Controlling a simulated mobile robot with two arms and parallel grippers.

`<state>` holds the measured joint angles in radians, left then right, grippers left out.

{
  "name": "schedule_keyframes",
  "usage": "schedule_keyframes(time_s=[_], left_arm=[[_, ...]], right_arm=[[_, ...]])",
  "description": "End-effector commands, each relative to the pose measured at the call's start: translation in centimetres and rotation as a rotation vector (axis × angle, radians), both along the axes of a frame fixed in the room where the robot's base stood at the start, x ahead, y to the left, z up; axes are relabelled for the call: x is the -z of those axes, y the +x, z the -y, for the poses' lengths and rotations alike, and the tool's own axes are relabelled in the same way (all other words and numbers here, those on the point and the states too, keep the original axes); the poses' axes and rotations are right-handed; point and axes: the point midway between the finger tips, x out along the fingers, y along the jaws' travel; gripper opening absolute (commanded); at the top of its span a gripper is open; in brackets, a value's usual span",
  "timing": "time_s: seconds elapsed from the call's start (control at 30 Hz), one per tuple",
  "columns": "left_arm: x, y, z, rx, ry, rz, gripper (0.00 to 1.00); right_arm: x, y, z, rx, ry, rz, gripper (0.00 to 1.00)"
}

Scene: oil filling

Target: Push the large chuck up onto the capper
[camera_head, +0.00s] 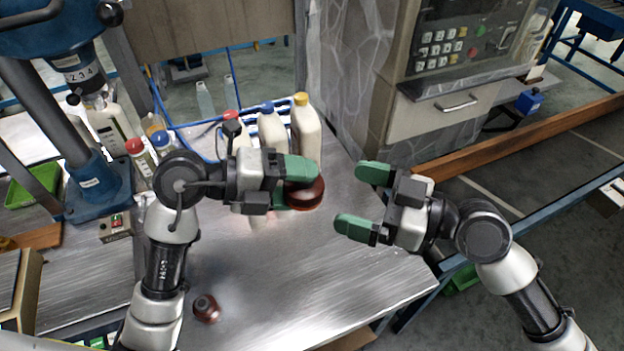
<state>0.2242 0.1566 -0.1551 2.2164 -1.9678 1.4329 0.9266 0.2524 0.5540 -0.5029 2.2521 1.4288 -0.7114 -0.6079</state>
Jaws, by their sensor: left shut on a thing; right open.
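The large chuck (310,194) is a dark red, round piece. My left gripper (296,186) is shut on it and holds it above the metal table, near the middle of the view. Part of the chuck is hidden by the green fingers. My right gripper (360,202) is open and empty, to the right of the chuck with its fingers facing it. The capper (52,36) is the blue machine at the upper left, well apart from the chuck. Its dark spindle (84,80) points down.
A smaller red-brown chuck (207,308) lies on the metal table (330,285) near the front. Several bottles, including a yellow-capped one (304,128), stand behind my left gripper. A control cabinet (440,110) stands at the back right. The front right tabletop is clear.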

Motion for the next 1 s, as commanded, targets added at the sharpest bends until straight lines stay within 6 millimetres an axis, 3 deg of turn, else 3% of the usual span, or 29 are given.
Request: schedule_keyframes(time_s=[0.2, 0.4, 0.6, 0.87, 1.0], left_arm=[[-0.1, 0.0, 0.0, 0.000, -0.001, 0.001, 0.34], [-0.1, 0.0, 0.0, 0.000, -0.001, 0.001, 0.34], [-0.1, 0.0, 0.0, 0.000, -0.001, 0.001, 0.34], [-0.1, 0.0, 0.0, 0.000, -0.001, 0.001, 0.34], [-0.1, 0.0, 0.0, 0.000, -0.001, 0.001, 0.34]], right_arm=[[0.1, 1.3, -4.3, 0.000, 0.005, -0.001, 0.95], [0.3, 2.1, -7.0, 0.001, 0.003, -0.002, 0.95], [0.4, 2.4, -8.2, 0.002, 0.000, -0.001, 0.95], [0.4, 2.4, -8.3, 0.002, -0.001, -0.001, 0.95], [0.5, 2.5, -8.2, 0.002, -0.001, -0.001, 0.77]])
